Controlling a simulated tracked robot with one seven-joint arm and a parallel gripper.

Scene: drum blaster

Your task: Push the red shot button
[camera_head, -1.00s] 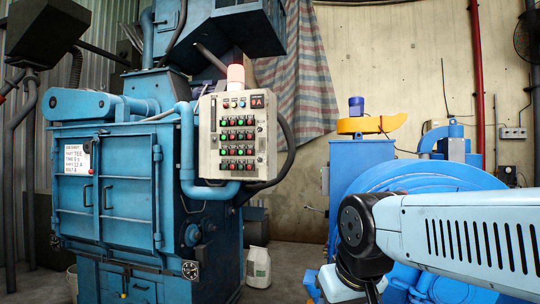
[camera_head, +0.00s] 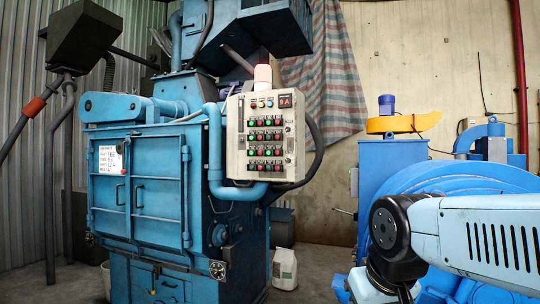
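The control panel (camera_head: 235,150) is a pale grey box on the front right of the blue blasting machine. It carries several rows of small red and green buttons, with a few other knobs and a small red display at the top. The button labels are too small to read, so I cannot tell which red button is the shot button. My arm shows at the lower right, its light blue link and black joint well to the right of the panel and apart from it. My gripper is not in view.
The blue blasting machine (camera_head: 160,190) fills the left and centre. A red and white beacon (camera_head: 263,76) stands above the panel. A dark hose curves down the panel's right side. A white container (camera_head: 285,268) stands on the floor. Blue machinery (camera_head: 440,183) is behind my arm. Open floor lies between.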

